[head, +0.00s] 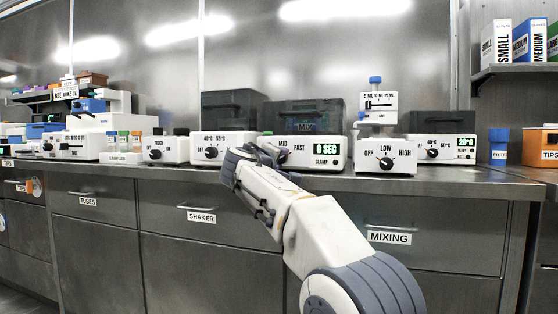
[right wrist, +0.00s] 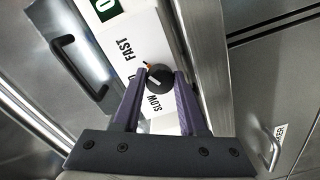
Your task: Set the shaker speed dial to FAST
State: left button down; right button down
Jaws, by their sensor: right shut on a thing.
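The shaker (head: 333,151) is a white unit on the bench with a dark lid and a green display (head: 325,145) that appears to read 0 SEC. In the right wrist view the dial (right wrist: 158,79) is a round black knob with a pale line, beside the SLOW and FAST labels. A small orange mark shows at its edge; I cannot tell the exact setting. My right gripper (right wrist: 159,76) is shut on the dial, one finger each side; in the head view it (head: 264,149) covers the dial. My left gripper is out of view.
A white unit marked OFF, LOW, HIGH (head: 386,157) stands right of the shaker. A heater-like unit with its own dial (head: 211,152) stands left.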

jog(key=shift+c, duration=2.2)
grip_release()
jog(key=shift+f, duration=0.1)
jog(key=v, duration=1)
jog(key=shift+s+b, duration=0.2)
jog(key=shift+b, duration=0.15)
jog(key=shift+a, duration=0.1)
